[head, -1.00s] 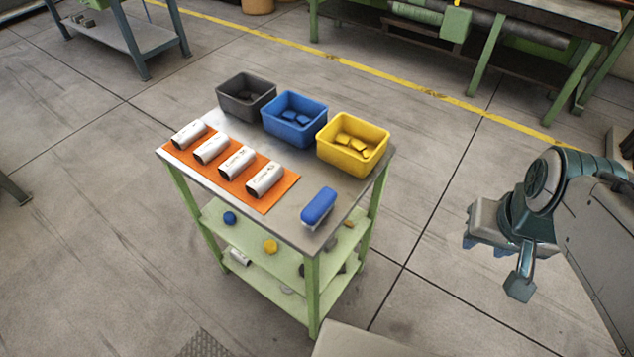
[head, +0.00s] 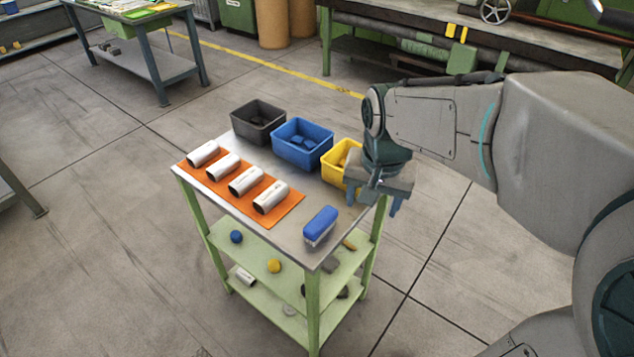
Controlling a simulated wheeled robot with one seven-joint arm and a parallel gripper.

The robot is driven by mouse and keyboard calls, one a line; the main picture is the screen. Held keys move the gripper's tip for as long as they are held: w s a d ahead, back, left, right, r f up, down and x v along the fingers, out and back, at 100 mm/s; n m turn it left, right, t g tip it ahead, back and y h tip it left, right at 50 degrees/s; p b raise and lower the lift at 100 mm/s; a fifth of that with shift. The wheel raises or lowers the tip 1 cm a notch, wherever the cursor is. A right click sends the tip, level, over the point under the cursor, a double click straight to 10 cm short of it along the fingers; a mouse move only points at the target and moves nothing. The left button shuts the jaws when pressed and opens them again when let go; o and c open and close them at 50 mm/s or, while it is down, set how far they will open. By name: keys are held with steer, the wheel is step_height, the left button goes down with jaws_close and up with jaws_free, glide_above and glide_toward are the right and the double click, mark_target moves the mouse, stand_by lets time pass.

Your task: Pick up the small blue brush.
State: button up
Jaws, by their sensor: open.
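The small blue brush (head: 320,224) lies on the front right corner of the cart's metal top (head: 285,229), blue back up with pale bristles below. My gripper (head: 378,205) is above and to the right of the brush, near the cart's right edge, apart from it. Its fingers point down and are open and empty. My gripper hides part of the yellow bin (head: 333,165).
A grey bin (head: 258,122) and a blue bin (head: 300,144) stand along the back. Several white cylinders lie on an orange mat (head: 288,212) at the left. Lower green shelves (head: 262,252) hold small loose items. Open floor surrounds the cart.

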steer(key=w+a+f+m+g, duration=0.2)
steer(key=w+a+f+m, duration=0.2)
steer(key=w+a, duration=0.5)
steer(key=p, duration=0.1)
glide_toward(321, 219)
steer(key=f, duration=0.5)
steer(key=shift+s+f, duration=0.1)
steer(key=shift+s, duration=0.25)
steer(key=shift+w+f+p, duration=0.2)
steer(key=shift+f+p, duration=0.55)
steer(key=shift+f, duration=1.85)
steer(key=c, duration=1.1)
steer(key=shift+r, duration=0.1)
